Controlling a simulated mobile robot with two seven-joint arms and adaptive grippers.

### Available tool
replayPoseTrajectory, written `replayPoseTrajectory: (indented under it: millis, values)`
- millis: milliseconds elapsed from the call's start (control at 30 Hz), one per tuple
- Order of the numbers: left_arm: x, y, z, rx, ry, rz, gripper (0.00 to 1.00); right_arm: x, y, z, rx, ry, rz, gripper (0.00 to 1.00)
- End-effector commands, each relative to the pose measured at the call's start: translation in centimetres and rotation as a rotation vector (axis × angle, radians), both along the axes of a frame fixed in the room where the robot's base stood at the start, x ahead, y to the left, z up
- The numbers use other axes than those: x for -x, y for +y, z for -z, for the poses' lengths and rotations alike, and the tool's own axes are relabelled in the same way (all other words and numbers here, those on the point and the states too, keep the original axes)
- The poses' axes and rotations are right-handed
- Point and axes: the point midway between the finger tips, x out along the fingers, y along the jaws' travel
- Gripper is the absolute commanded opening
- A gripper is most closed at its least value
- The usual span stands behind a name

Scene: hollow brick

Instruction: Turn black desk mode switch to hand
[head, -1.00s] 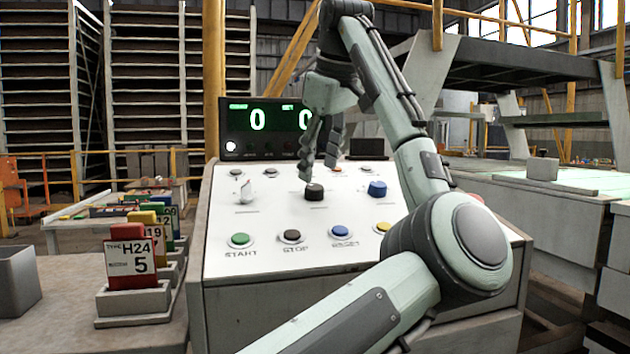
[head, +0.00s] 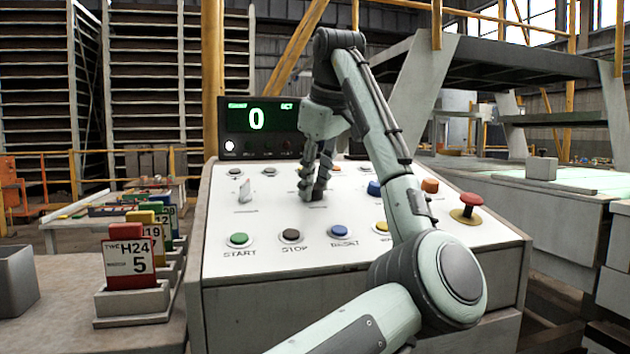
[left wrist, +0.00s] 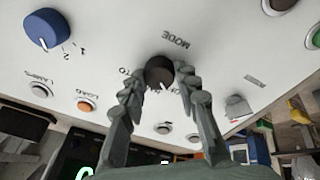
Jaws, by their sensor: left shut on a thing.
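The black mode switch is a round knob on the white desk panel (head: 250,218). In the left wrist view the black knob (left wrist: 159,72) sits between my fingertips beside the printed word MODE, with a white pointer mark on its lower side. My left gripper (head: 314,192) reaches down from above and is shut on the knob, its fingers on either side. In the head view the fingers mostly hide the knob. Part of the lettering around it is covered by the fingers. My right gripper is not in view.
A blue knob (head: 374,188) and a red mushroom button (head: 467,205) stand to the right. Green START (head: 239,239), STOP (head: 291,236) and blue RESET (head: 340,231) buttons line the front. A metal switch (head: 245,190) is left, with a display (head: 258,119) behind.

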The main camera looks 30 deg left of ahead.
Motion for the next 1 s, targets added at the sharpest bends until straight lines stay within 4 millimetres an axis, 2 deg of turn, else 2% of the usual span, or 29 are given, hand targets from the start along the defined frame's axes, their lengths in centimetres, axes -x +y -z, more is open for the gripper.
replayPoseTrajectory:
  millis: [267,467,1000]
  values:
    - [0.01,-0.01,0.00,-0.003,0.005,0.020,0.02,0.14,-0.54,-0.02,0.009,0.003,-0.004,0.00]
    - [0.05,0.03,-0.01,-0.018,0.021,0.098,0.02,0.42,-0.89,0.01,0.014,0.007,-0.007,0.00]
    - [0.17,0.19,0.00,-0.099,0.116,0.535,0.02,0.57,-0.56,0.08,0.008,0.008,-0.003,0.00]
